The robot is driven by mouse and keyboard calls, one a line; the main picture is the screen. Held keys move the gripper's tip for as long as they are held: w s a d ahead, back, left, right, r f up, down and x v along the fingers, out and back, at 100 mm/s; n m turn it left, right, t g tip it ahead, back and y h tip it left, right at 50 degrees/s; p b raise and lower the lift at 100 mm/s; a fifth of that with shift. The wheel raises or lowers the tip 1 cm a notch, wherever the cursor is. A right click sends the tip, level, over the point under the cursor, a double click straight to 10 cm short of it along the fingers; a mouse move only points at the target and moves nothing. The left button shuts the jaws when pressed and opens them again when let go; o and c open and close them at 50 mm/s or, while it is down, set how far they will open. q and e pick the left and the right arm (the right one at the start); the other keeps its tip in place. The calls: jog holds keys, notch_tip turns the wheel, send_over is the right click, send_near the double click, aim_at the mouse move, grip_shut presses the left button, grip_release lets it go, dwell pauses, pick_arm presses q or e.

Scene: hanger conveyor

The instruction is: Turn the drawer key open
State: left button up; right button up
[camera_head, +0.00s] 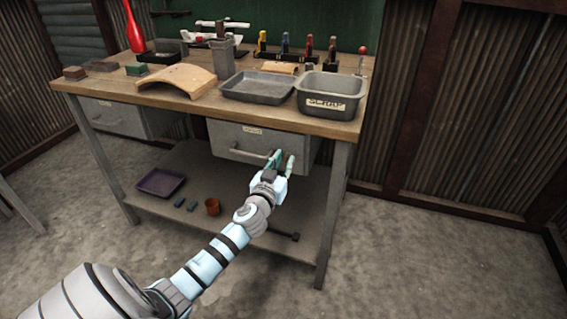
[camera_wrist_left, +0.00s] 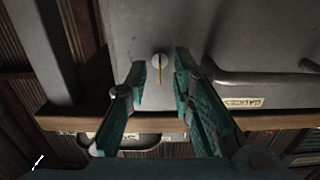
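The grey drawer (camera_head: 232,138) hangs shut under the wooden workbench, with a bar handle (camera_head: 240,155) and a small label on its front. My left gripper (camera_head: 281,160) is at the drawer's right part, beside the handle's right end. In the left wrist view, a round lock with a thin yellowish key (camera_wrist_left: 159,64) shows on the drawer front. The key's edge stands vertical in that picture. My left gripper's teal fingers (camera_wrist_left: 159,76) are open, one on each side of the key, with visible gaps. The key is hidden in the head view. My right gripper is not in view.
The floor at right is clear.

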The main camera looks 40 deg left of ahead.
pick_arm(q)
grip_shut()
jog(key=shift+m, duration=0.3)
jog(key=m, duration=0.7)
jog(key=shift+d+m+p, duration=0.1)
jog(key=shift+m+p, duration=0.25)
jog(key=shift+m, duration=0.05)
jog(key=m, duration=0.5)
jog(key=shift+p, duration=0.4)
jog(key=shift+f+m+p, duration=0.1)
jog(key=shift+m+p, duration=0.25)
jog(key=shift+m, duration=1.85)
